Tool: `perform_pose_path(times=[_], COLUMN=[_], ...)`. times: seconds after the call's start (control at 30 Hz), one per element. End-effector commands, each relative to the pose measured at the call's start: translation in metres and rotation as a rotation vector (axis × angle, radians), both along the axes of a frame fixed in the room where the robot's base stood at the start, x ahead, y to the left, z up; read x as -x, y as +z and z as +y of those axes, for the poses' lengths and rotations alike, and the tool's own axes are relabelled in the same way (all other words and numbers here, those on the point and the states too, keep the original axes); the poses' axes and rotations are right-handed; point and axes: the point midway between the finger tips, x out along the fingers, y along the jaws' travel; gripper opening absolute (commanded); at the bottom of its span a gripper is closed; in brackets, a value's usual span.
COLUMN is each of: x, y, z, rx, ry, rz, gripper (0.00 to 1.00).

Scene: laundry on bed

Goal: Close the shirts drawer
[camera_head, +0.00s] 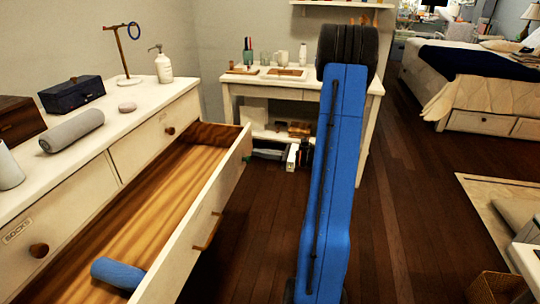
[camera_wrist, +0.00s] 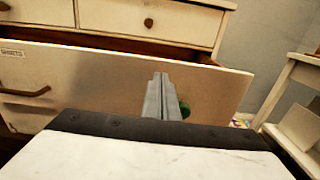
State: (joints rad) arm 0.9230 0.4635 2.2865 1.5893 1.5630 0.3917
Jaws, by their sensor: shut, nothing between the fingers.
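The shirts drawer (camera_head: 190,252) is pulled far out of the white dresser (camera_head: 120,165) in the head view. Its wooden inside shows, with a blue rolled cloth (camera_head: 117,273) at the near end. In the wrist view the drawer front (camera_wrist: 100,82) spans the picture, with a SHIRTS label (camera_wrist: 12,52) and a bar handle (camera_wrist: 25,92) at the left. My gripper (camera_wrist: 161,80) is shut and empty, pointing at the front's right half. I cannot tell whether the fingertips touch it. My gripper does not show clearly in the head view.
A grey roll (camera_head: 72,131), a dark blue box (camera_head: 71,94) and a soap bottle (camera_head: 163,65) stand on the dresser top. A white desk (camera_head: 300,84) is at the back. A small green thing (camera_wrist: 184,110) shows beside my fingers.

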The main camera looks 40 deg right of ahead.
Motion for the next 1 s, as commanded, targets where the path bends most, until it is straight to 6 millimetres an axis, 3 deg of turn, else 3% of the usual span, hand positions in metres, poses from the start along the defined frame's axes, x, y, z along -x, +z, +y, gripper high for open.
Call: perform_pose_path(times=[0.4,1.0], x=[-0.044,-0.052], y=[0.000,0.000], z=[0.033,0.038], rx=[0.000,0.000], ry=[0.002,0.001], rz=[0.000,0.000], gripper=[0.00,0.00])
